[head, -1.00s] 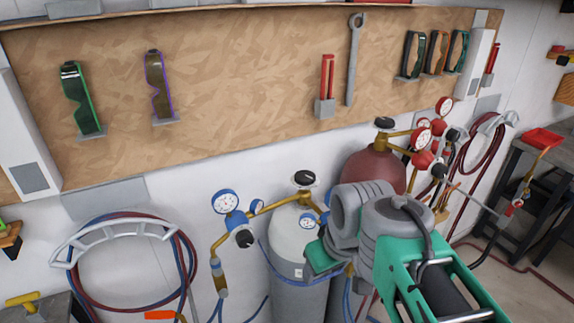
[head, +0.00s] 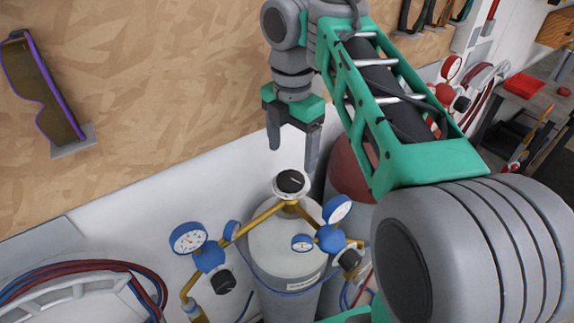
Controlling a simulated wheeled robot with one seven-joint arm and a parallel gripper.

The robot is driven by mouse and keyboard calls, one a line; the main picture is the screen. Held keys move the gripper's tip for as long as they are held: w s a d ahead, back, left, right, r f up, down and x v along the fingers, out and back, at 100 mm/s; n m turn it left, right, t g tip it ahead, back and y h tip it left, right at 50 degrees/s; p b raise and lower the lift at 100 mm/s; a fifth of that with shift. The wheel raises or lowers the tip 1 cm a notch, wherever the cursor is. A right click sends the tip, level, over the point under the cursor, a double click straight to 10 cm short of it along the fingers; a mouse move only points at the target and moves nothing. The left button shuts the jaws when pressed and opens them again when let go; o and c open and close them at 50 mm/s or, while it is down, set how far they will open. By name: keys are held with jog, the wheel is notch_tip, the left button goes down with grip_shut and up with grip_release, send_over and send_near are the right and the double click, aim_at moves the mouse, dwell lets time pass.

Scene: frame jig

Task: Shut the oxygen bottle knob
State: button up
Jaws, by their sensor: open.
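The oxygen bottle (head: 275,245) is a grey-white cylinder with blue gauges, low in the middle of the head view. Its black knob (head: 291,181) sits on top of the brass valve. My gripper (head: 292,160) points down, with its two dark fingers apart and empty. The fingertips appear just above the knob in the picture, one to each side of it. I cannot tell their exact height or depth relative to the knob. The knob's top and sides show unobstructed.
Blue regulators with gauges (head: 188,238) and brass pipes flank the bottle's valve. A dark red bottle (head: 350,170) stands behind my arm to the right. A wooden tool board (head: 170,90) is on the wall behind. Coiled hoses (head: 75,270) hang at lower left.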

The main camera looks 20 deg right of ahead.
aim_at(291, 178)
notch_tip(291, 178, down, 7)
jog(key=b, duration=0.5)
jog(key=shift+s+a, duration=0.1)
jog(key=shift+a, duration=0.05)
jog(key=shift+r, duration=0.1)
jog(key=c, duration=1.4)
